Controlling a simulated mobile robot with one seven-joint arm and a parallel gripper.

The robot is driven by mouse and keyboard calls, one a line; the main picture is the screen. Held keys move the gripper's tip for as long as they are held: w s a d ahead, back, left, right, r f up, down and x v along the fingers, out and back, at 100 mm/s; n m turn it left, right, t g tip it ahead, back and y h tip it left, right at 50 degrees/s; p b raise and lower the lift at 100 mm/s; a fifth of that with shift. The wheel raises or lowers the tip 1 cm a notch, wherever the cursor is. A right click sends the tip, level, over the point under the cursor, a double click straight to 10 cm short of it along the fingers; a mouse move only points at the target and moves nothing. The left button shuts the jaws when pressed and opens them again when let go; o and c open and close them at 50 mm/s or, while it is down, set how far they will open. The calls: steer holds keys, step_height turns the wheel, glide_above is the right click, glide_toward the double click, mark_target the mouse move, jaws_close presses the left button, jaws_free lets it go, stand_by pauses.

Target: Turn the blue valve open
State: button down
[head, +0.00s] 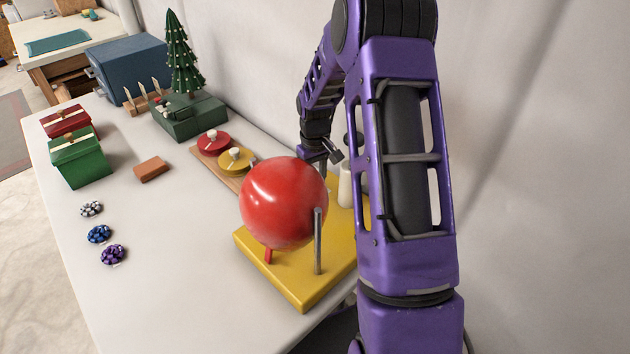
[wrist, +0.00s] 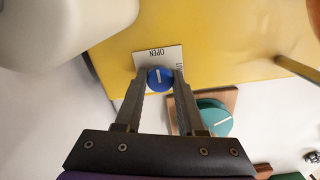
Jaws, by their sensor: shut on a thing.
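The blue valve (wrist: 160,79) is a small round knob with a pale line on its face, in the middle of the wrist view. The line runs roughly up and down in that picture, towards a white label (wrist: 146,58) that reads OPEN upside down. A second word at the label's right is partly hidden by a finger. My gripper (wrist: 160,74) is shut on the knob, one finger on each side. The valve sits by the yellow base (wrist: 230,50). In the head view the valve is hidden behind the red ball (head: 283,200) and my arm.
A metal post (head: 318,242) stands on the yellow base in front of the ball. A wooden board (head: 202,155) with red and yellow knobs lies behind. A teal knob (wrist: 213,118) is close to my right finger in the wrist view.

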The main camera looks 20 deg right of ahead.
mark_target(315, 183)
steer(key=c, duration=0.5)
jaws_free()
step_height(315, 183, up, 18)
steer(key=shift+f+p, duration=0.25)
steer(key=shift+p, duration=0.8)
